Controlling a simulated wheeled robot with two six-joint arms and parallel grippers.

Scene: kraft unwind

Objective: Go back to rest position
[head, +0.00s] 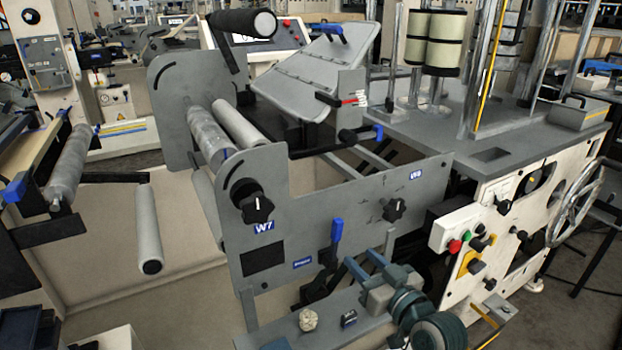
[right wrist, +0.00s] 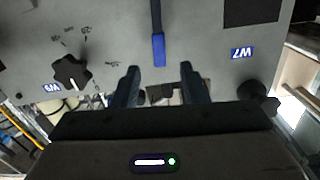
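My right gripper (head: 368,258) comes up from the bottom of the head view, in front of the grey machine panel (head: 310,215). In the right wrist view its two dark fingers (right wrist: 160,85) stand apart, with nothing held between them. A lever with a blue handle (head: 337,230) is on the panel, just left of the gripper. In the right wrist view the blue lever (right wrist: 158,48) shows beyond the fingertips, apart from them. My left gripper is not in view.
A black knob (head: 258,208) near the W7 label and another black knob (head: 394,208) stick out from the panel. A control box with red and green buttons (head: 458,236) is at right. A ledge (head: 285,335) with small items lies below. A handwheel (head: 580,205) stands at far right.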

